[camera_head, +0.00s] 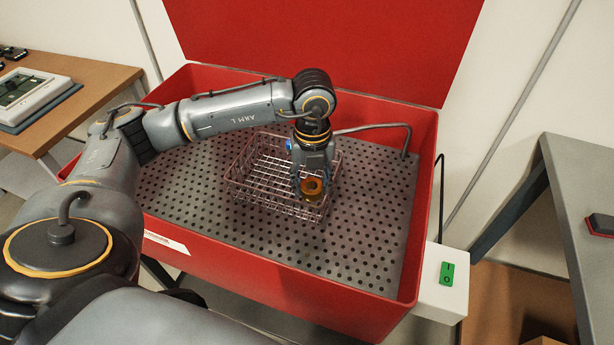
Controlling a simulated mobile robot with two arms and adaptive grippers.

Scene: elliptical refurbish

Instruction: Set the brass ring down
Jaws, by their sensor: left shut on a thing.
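The brass ring (312,187) shows as a small orange-gold ring at the right end of the wire basket. My left gripper (311,176) points down over the basket and is shut on the ring. The wire basket (262,200) stands on the perforated grey floor of the red washer tub. The ring appears inside the basket's outline, low near its right front side; I cannot tell whether it touches the basket floor. The fingertips are partly hidden by the ring and the gripper body. My right gripper is not in view.
The red tub (270,275) has raised walls around the basket and an open red lid behind. A bent grey pipe (385,128) stands at the back right. The perforated floor (370,230) is clear right of the basket. A switch box (447,280) is outside, right.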

